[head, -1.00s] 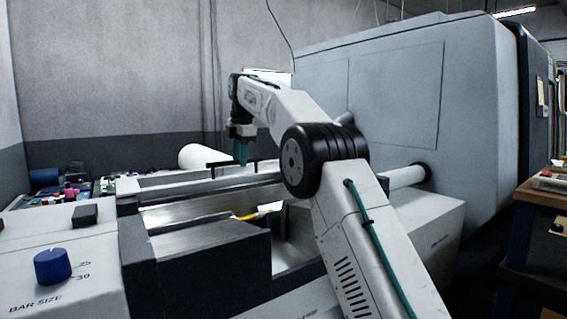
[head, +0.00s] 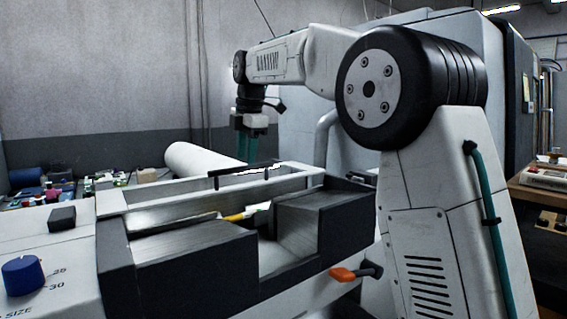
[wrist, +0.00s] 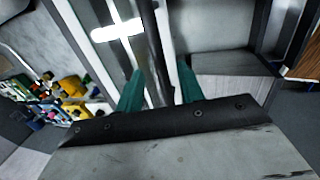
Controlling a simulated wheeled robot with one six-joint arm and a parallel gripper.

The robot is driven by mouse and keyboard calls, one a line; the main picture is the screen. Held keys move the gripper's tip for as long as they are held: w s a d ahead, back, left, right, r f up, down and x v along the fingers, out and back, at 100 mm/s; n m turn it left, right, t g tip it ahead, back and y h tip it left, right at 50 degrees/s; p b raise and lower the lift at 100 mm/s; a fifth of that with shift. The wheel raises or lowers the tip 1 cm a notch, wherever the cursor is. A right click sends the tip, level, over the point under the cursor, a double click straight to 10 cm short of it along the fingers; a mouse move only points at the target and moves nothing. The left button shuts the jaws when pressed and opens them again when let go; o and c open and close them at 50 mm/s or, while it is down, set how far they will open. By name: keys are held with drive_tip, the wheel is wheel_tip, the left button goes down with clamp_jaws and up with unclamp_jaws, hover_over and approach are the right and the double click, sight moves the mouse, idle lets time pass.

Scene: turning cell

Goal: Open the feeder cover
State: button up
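The feeder's long trough (head: 200,245) shows its inside from above in the head view. Along its far side runs a pale frame or panel, seemingly the feeder cover (head: 180,191), with a black bar handle (head: 243,170) on short posts. I cannot tell for sure how far the cover is swung. My gripper (head: 247,160) points down at the handle from the far side. In the wrist view its two teal fingers (wrist: 160,92) are apart, with a dark bar running between them. Whether they touch it is unclear.
An orange-tipped lever (head: 345,273) sticks out at the feeder's front. A blue knob (head: 22,275) and a black block (head: 62,218) are on the left top. A white roll (head: 200,163) and cluttered small items lie behind. The large machine stands at right.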

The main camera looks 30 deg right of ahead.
wheel_tip(320, 180, up, 5)
drive_tip(key=s, duration=0.2)
drive_tip(key=s+f+m, duration=0.2)
drive_tip(key=s+m, duration=0.2)
drive_tip(key=s, duration=0.4)
drive_tip(key=s+d+f+m, duration=0.1)
drive_tip(key=s+m, duration=0.3)
drive_tip(key=s, duration=0.4)
drive_tip(key=shift+s+d+f+m, duration=0.3)
drive_tip(key=shift+s+f, duration=0.1)
drive_tip(key=shift+f, duration=0.45)
